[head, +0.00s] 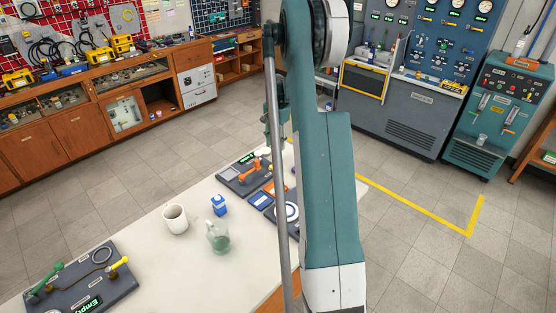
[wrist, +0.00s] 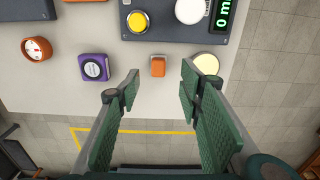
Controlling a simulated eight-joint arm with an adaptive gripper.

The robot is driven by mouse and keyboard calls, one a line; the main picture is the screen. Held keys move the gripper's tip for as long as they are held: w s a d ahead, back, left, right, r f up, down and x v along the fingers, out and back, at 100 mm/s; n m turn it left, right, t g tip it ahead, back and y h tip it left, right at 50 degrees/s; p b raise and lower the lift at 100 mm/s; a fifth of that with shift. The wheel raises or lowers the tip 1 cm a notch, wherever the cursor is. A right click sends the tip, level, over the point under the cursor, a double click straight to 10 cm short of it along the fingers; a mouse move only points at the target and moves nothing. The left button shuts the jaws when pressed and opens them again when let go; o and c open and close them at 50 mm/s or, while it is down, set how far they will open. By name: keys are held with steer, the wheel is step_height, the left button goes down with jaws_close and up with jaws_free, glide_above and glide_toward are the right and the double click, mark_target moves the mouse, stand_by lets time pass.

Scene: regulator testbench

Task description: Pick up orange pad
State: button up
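A small orange block (wrist: 158,66), which looks like the orange pad, lies on the pale table in the wrist view, just below a dark panel. My gripper (wrist: 160,84) is open and empty. Its two green ribbed fingers stand wide apart, and the orange block shows in the gap between and beyond their tips, not gripped. I cannot tell the height of the fingers above it. In the head view my arm covers this part of the table, and I cannot make out the block there.
A purple square device (wrist: 94,67) and a round orange gauge (wrist: 37,50) lie left of the block. A cream disc (wrist: 206,64) lies close by the right finger. In the head view, a white mug (head: 175,219) and a blue bottle (head: 218,205) stand on the table.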

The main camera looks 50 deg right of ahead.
mark_target(278, 155)
steer(key=shift+s+d+f, duration=0.1)
steer(key=shift+d+f, duration=0.3)
steer(key=shift+f, duration=0.05)
steer(key=shift+f, duration=1.25)
steer(key=shift+f, duration=2.6)
steer(key=c, duration=0.9)
